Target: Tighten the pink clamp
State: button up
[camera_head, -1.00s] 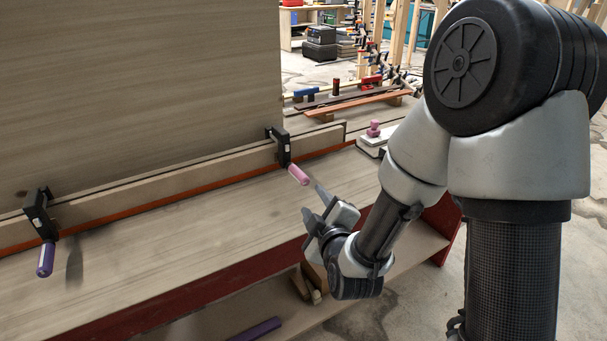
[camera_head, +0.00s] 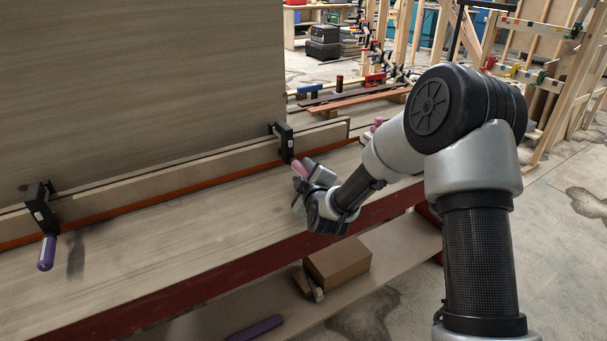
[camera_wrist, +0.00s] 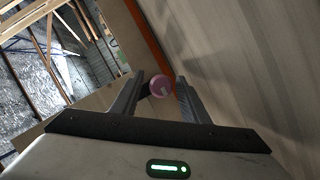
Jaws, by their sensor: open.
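The pink clamp is fixed on the wooden strip along the board; its dark body (camera_head: 284,142) shows in the head view, with the pink handle (camera_head: 299,168) sticking out toward my gripper. My gripper (camera_head: 307,170) is at the handle, and its fingers partly hide it. In the wrist view the round pink handle end (camera_wrist: 160,86) lies between the two open fingers of my gripper (camera_wrist: 158,92). The fingers stand apart with a gap on either side of the handle. I cannot tell exactly how far the handle reaches in between them.
A second clamp with a purple handle (camera_head: 46,253) is on the strip at the left. A tall wooden panel (camera_head: 140,90) stands behind the strip. A cardboard box (camera_head: 338,262) sits on the lower shelf. The bench top (camera_head: 170,240) in front is mostly clear.

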jog(key=shift+w, duration=0.3)
grip_shut()
